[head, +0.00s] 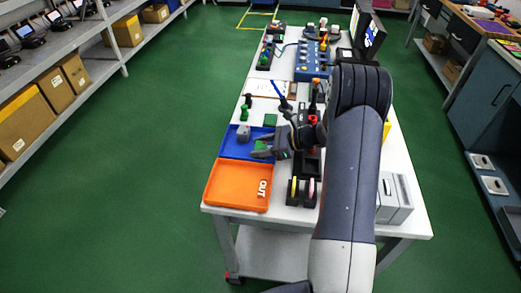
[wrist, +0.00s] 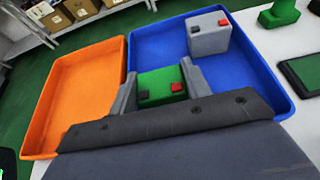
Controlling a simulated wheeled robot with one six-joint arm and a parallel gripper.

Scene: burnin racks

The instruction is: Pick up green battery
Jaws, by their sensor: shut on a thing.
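The green battery (wrist: 160,86) has one black and one red terminal on top. In the wrist view it sits between the two fingers of my gripper (wrist: 160,88), which are shut on it. It is over or in the blue tray (wrist: 262,78); I cannot tell whether it touches the tray floor. In the head view my gripper (head: 264,147) is at the blue tray (head: 231,149), with the green battery (head: 261,145) partly hidden by the fingers. A grey battery (wrist: 209,34) stands in the same tray, apart from the gripper; it also shows in the head view (head: 243,133).
An orange tray (head: 225,188) marked OUT is empty beside the blue tray, at the table's near left corner. A black holder (head: 300,191) with coloured items and a grey box (head: 394,203) stand to the right. A green object (wrist: 280,14) stands just beyond the blue tray.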

